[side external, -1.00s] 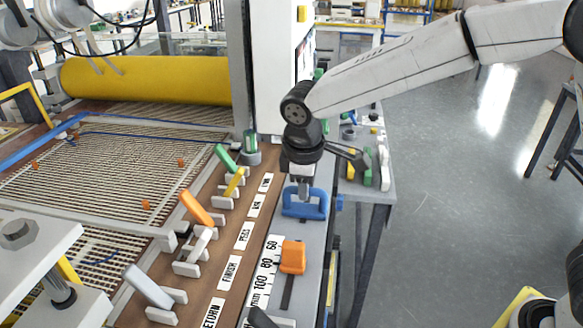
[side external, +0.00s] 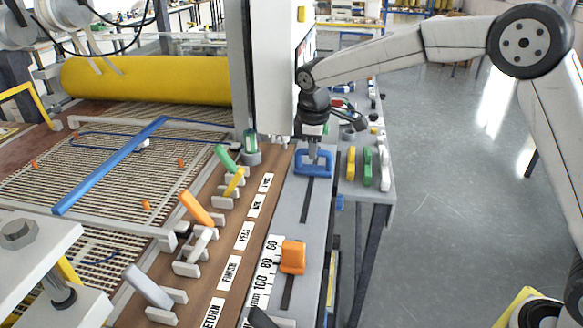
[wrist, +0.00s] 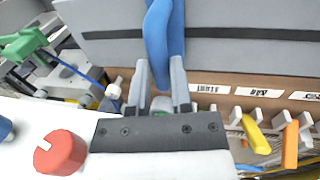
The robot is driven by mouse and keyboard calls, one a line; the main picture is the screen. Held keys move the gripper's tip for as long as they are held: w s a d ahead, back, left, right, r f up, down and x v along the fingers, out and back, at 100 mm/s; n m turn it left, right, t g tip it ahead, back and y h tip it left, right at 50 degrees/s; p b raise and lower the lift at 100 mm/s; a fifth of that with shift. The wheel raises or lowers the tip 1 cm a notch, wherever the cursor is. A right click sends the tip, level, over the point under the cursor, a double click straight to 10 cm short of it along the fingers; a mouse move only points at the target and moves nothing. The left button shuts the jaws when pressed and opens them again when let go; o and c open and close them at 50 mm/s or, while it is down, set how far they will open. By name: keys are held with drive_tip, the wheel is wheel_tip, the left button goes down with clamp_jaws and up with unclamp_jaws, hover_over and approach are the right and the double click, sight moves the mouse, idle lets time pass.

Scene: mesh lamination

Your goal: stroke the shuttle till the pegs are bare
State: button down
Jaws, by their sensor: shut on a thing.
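My gripper (side external: 314,148) is shut on the blue shuttle handle (side external: 314,170) at the far end of its slotted grey track (side external: 305,197). In the wrist view, the two grey fingers (wrist: 158,72) stand on either side of the blue handle (wrist: 160,38). A long blue bar (side external: 110,165) lies slantwise across the brown mesh (side external: 70,180). A thin blue strand (side external: 185,123) runs around the far part of the mesh. Small orange pieces (side external: 146,205) dot the mesh; I cannot tell whether these are the pegs.
Labelled levers stand on the brown strip left of the track, including a green one (side external: 226,157) and an orange one (side external: 197,209). An orange slider (side external: 292,257) sits by a scale nearer the camera. A white column (side external: 273,70) and yellow roll (side external: 145,80) stand behind.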

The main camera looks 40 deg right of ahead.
drive_tip(key=shift+w+r, duration=0.1)
drive_tip(key=c, duration=0.5)
unclamp_jaws()
drive_tip(key=shift+c, duration=0.2)
wheel_tip(320, 180, up, 8)
drive_tip(key=s+a, duration=0.1)
drive_tip(key=shift+f, duration=0.2)
drive_tip(key=shift+s+a, duration=0.1)
